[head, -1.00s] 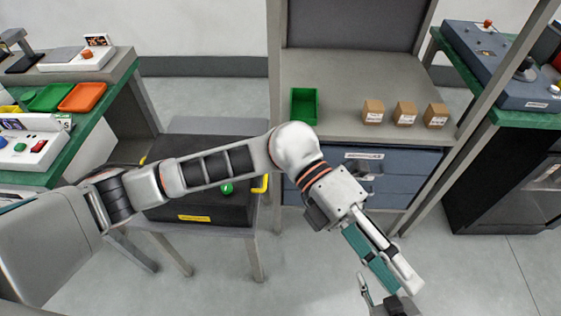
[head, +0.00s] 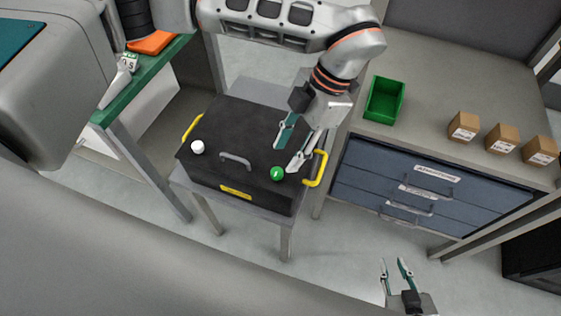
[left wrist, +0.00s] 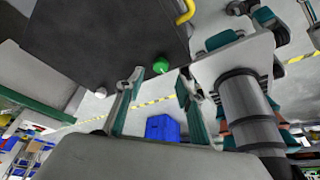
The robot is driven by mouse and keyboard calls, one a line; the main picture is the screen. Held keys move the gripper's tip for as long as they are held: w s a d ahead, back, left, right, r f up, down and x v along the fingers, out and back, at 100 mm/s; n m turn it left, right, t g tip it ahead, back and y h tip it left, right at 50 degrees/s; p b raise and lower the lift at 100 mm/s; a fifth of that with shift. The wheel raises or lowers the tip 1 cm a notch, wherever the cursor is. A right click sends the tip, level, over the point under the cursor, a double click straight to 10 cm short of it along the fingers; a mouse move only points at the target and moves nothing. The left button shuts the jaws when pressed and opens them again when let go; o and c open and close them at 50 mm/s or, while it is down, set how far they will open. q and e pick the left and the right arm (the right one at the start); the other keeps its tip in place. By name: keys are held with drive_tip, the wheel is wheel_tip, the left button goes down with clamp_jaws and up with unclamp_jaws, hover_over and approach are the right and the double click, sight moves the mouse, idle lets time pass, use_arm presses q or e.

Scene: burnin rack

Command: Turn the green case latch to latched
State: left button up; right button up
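A black case (head: 232,125) with a grey handle rests on a grey stand. A round green latch knob (head: 277,173) with a small pale mark sits at its front right; its turn position is too small to read. A white knob (head: 198,147) sits at the front left. My left gripper (head: 287,156) is open just above and beside the green knob. In the left wrist view the green knob (left wrist: 160,65) shows between the open fingers (left wrist: 158,88), apart from both. My right gripper (head: 394,266) is open and empty, low in front of the drawers.
Yellow side handles (head: 317,170) stick out from the case, the right one close to my left gripper. A blue drawer cabinet (head: 385,190) stands to the right, with a green bin (head: 385,99) and small cardboard boxes (head: 502,138) on top. A green-edged bench (head: 140,85) is at left.

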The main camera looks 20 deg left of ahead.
sight(277, 171)
use_arm(q)
drive_tip(key=x, duration=0.5)
drive_tip(key=shift+a+f, duration=0.1)
drive_tip(key=shift+f, duration=0.25)
drive_tip(key=shift+c, duration=0.4)
clamp_jaws()
